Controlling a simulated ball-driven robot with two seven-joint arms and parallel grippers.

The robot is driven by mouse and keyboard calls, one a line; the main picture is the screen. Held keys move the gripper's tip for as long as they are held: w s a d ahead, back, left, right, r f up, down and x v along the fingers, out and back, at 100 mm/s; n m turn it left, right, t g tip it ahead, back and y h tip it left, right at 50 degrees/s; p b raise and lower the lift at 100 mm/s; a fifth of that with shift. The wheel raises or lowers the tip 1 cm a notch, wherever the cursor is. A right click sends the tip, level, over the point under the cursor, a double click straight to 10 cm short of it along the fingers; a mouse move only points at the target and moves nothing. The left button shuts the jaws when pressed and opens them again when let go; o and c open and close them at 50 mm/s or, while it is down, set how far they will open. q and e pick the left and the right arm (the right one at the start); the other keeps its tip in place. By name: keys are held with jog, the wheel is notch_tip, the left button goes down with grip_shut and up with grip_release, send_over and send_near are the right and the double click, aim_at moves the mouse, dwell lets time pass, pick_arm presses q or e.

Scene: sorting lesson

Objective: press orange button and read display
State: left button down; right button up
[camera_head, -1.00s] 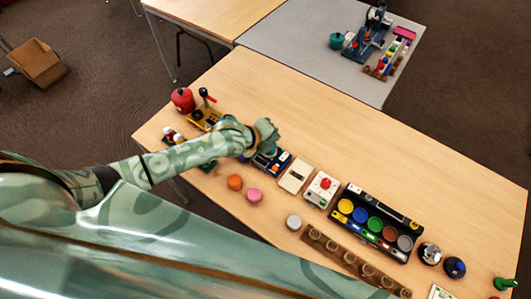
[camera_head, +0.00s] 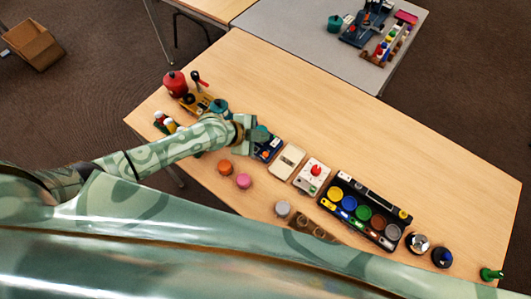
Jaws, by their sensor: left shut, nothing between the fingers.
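A black panel (camera_head: 336,207) lies on the table right of centre. It has a row of large round buttons: yellow, blue, green, a brownish-orange button (camera_head: 378,222) and grey. A narrow pale strip, possibly the display (camera_head: 353,185), runs along its far edge; I cannot read anything on it. My left gripper (camera_head: 261,134) is shut and empty by the small dark-blue device (camera_head: 268,149), well left of the panel. I cannot tell whether it touches that device. My right gripper is not in view.
A cream switch box (camera_head: 287,162) and a white box with a red knob (camera_head: 312,175) stand between gripper and panel. Loose orange (camera_head: 224,167), pink (camera_head: 243,181) and grey (camera_head: 282,208) pieces lie in front. The table's far right is clear.

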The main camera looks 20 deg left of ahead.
pick_arm(q)
jog(key=b, duration=0.6)
send_over(265, 154)
jog(key=f, duration=0.7)
jog(key=shift+s+a+f, duration=0.1)
jog(key=shift+s+a, duration=0.2)
jog(key=shift+a, duration=0.1)
jog(key=shift+f+b, duration=0.35)
jog(key=shift+f, duration=0.2)
jog(key=shift+f, duration=0.1)
dwell(0.3)
jog(key=shift+f+b, duration=0.3)
jog(key=shift+b, duration=0.05)
jog(key=shift+f+b, duration=0.4)
jog(key=shift+f, duration=0.05)
dwell(0.5)
dwell(0.4)
jog(key=shift+r+p, duration=0.7)
jog(key=shift+r, duration=0.2)
